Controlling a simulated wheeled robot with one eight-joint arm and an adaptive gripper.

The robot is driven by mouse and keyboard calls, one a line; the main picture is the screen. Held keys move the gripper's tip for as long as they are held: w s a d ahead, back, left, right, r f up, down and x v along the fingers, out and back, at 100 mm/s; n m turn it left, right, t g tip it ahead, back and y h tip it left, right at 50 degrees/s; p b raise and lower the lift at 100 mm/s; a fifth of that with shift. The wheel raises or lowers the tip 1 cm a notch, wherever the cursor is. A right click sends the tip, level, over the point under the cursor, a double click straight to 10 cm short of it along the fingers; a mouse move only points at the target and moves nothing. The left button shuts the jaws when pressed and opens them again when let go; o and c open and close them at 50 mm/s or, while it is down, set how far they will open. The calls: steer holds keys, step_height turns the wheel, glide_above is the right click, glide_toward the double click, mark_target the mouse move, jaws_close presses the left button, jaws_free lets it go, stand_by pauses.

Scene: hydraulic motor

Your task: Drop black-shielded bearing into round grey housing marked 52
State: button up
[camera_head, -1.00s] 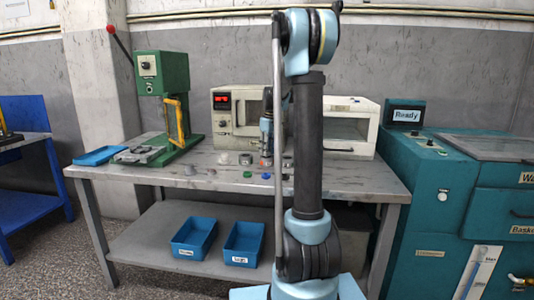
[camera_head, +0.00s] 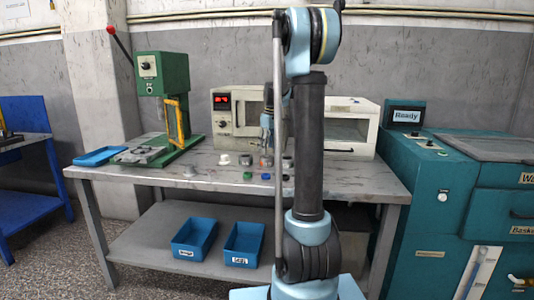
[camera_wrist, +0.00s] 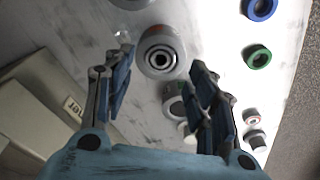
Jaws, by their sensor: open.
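A round grey housing (camera_wrist: 145,43) lies between and just beyond my fingertips in the wrist view. Inside it is a dark ring with a bright inner ring and a dark hole, which looks like the black-shielded bearing (camera_wrist: 162,58), seemingly seated in the bore. I cannot read a 52 on the housing. My gripper (camera_wrist: 162,62) is open, one finger on each side of the housing, with nothing between the fingers. In the head view my gripper (camera_head: 266,145) points down over the bench, above a round part (camera_head: 266,161). The arm partly hides this area.
Blue (camera_wrist: 260,8) and green (camera_wrist: 257,57) rings lie to the right in the wrist view. Small parts (camera_wrist: 254,140) and another grey round part (camera_wrist: 174,103) are nearby. A green press (camera_head: 172,95) and an oven (camera_head: 236,120) stand on the bench (camera_head: 150,172).

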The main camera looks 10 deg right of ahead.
step_height(320, 180, up, 9)
steer(key=s+f+m, duration=0.2)
steer(key=s, duration=1.2)
steer(key=s+f+m, duration=0.2)
steer(key=s+f, duration=0.8)
steer(key=s, duration=0.4)
steer(key=s+f+m+t, duration=0.1)
steer(key=s+f+m, duration=0.2)
steer(key=s+f, duration=0.8)
steer(key=s, duration=0.4)
steer(key=shift+s+a+m+h, duration=0.3)
steer(key=shift+h, duration=0.1)
